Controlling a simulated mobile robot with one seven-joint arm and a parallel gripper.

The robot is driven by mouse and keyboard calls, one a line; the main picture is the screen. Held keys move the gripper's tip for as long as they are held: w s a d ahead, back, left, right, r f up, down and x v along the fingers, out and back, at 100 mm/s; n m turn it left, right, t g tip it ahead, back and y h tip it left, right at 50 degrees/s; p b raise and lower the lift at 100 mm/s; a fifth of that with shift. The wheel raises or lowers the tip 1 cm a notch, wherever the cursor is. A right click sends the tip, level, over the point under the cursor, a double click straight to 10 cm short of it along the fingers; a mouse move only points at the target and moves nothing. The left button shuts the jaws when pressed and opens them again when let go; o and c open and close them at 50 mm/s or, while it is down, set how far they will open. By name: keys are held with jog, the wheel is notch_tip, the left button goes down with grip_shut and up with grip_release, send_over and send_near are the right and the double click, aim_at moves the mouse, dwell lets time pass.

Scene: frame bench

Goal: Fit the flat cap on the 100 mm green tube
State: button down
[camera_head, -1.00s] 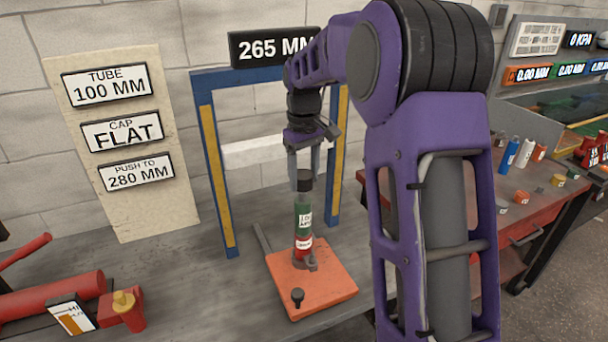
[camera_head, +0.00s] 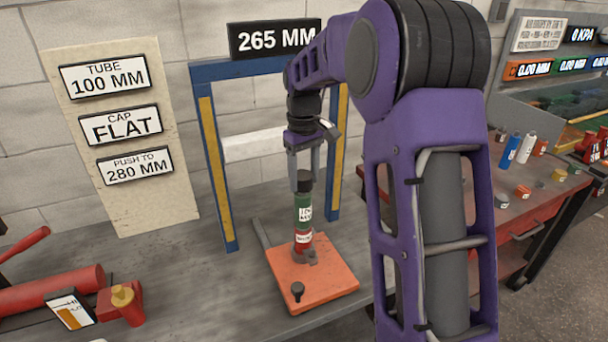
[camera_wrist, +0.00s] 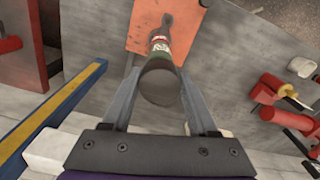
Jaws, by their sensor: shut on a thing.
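The green tube (camera_head: 303,212), with a white label, stands upright on a red piece (camera_head: 303,240) on the orange plate (camera_head: 330,282). My gripper (camera_head: 304,183) is shut on a dark, flat-topped cap (camera_head: 304,180) at the tube's top. The cap is in line with the tube and appears to touch it; how far it is seated cannot be told. In the wrist view, the cap (camera_wrist: 160,82) is between my two fingers and hides most of the tube below it. The tube's label (camera_wrist: 160,46) shows beyond the cap.
A blue and yellow frame (camera_head: 218,160) stands behind the plate under a sign reading 265 MM (camera_head: 274,39). A board (camera_head: 160,205) reads tube 100 MM, cap flat, push to 280 MM. Red tools (camera_head: 70,290) lie at left. A red bench (camera_head: 530,215) with small parts is at right.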

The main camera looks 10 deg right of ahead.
aim_at(304, 175)
jog(key=shift+f+b, duration=0.4)
jog(key=shift+f, duration=0.5)
jog(key=shift+c, duration=0.5)
grip_release()
notch_tip(304, 175, up, 18)
jog(key=p, duration=0.3)
jog(key=shift+f, duration=0.25)
